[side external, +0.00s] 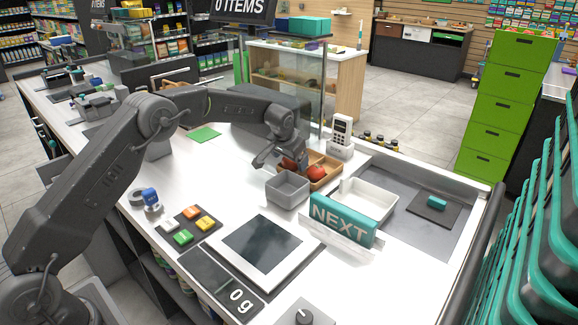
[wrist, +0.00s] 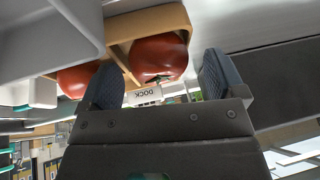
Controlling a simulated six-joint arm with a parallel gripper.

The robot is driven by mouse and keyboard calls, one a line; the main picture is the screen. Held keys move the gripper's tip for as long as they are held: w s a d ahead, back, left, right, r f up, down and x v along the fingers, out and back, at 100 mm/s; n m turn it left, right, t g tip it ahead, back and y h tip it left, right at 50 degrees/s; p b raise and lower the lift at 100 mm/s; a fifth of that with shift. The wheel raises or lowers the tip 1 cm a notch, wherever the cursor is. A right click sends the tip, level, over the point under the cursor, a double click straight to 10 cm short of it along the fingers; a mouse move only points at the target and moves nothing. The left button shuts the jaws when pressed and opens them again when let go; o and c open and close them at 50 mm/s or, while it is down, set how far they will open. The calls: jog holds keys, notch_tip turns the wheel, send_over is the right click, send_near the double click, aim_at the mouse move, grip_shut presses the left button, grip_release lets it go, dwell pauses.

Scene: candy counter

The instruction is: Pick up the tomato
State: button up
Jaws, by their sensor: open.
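Two red tomatoes sit in a wooden tray (side external: 336,178). One tomato (side external: 317,172) shows clear in the side external view, and the other (side external: 289,164) is partly hidden by my gripper (side external: 274,162). In the wrist view one tomato (wrist: 158,57) appears between and beyond my open fingers (wrist: 163,78). My gripper is empty at the tray's left end; I cannot tell whether a finger touches a tomato.
A grey bin (side external: 288,190) stands just in front of the tray. A card terminal (side external: 341,135) stands behind it. A teal NEXT sign (side external: 342,220) and a white tray (side external: 370,203) are to the right. A scale (side external: 262,250) lies in front.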

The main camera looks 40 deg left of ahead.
jog(key=shift+s+a+f+g, duration=0.15)
jog(key=shift+s+f, duration=0.05)
jog(key=shift+f, duration=0.35)
jog(key=shift+s+a+f+g, duration=0.1)
jog(key=shift+s+f+g, duration=0.05)
jog(key=shift+f, duration=0.4)
jog(key=c, duration=1)
jog(key=shift+c, duration=0.2)
jog(key=shift+r, duration=0.1)
notch_tip(320, 180, up, 4)
jog(key=shift+w+d+r, duration=0.1)
jog(key=s+a+r, duration=0.6)
jog(key=a+r, duration=0.1)
jog(key=a, duration=0.2)
jog(key=s+d+f+n+y, duration=0.1)
jog(key=s+d+n, duration=0.1)
jog(key=s+d, duration=0.8)
jog(key=s+d+f+n+g+y, duration=0.1)
jog(key=s+d+f+n, duration=0.1)
jog(key=s+d, duration=0.8)
jog(key=d+n, duration=0.1)
jog(key=d, duration=0.3)
jog(key=shift+n, duration=0.3)
jog(key=shift+d, duration=0.1)
